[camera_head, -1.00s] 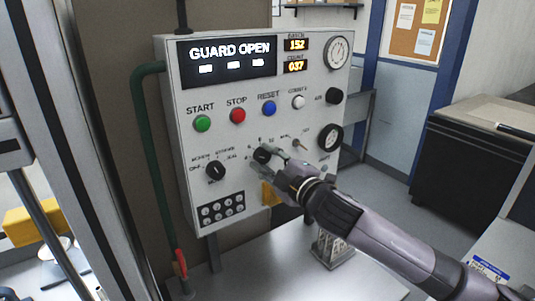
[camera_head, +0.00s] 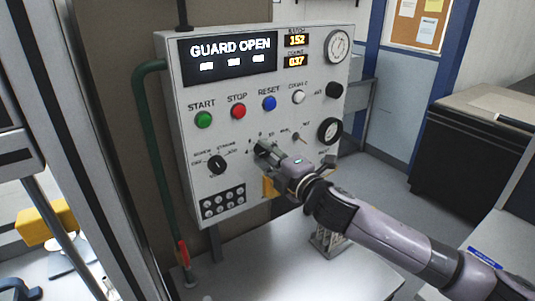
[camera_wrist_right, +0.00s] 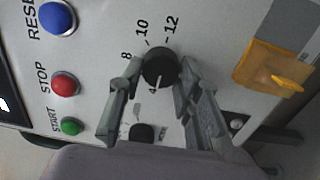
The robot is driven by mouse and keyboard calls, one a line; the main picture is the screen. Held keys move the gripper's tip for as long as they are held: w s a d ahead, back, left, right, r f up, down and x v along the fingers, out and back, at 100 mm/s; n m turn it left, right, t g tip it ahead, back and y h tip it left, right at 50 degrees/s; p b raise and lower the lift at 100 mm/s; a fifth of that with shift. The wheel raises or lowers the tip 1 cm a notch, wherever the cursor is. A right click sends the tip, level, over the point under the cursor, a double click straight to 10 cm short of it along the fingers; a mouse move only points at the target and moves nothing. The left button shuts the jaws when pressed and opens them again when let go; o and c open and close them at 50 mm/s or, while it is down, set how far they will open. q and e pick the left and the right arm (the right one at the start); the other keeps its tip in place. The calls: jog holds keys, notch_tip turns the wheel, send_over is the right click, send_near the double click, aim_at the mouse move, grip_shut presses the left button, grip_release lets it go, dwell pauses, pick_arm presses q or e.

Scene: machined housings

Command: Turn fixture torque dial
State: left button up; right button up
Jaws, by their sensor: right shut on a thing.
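The torque dial is a round black knob with a white pointer line, on the grey control panel (camera_head: 315,105). In the right wrist view the dial (camera_wrist_right: 160,68) sits between the fingers, with the numbers 8, 10 and 12 around it. Its pointer line points toward the 4. My left gripper is not in view.
A second black knob (camera_head: 217,165) is left of the dial. Green, red and blue buttons are above, under a screen reading GUARD OPEN (camera_head: 228,57). A yellow part (camera_wrist_right: 275,72) is beside the dial. A bench top (camera_head: 285,265) lies below the panel.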

jog(key=o, duration=1.1)
jog(key=shift+s, duration=0.1)
jog(key=v, duration=1.2)
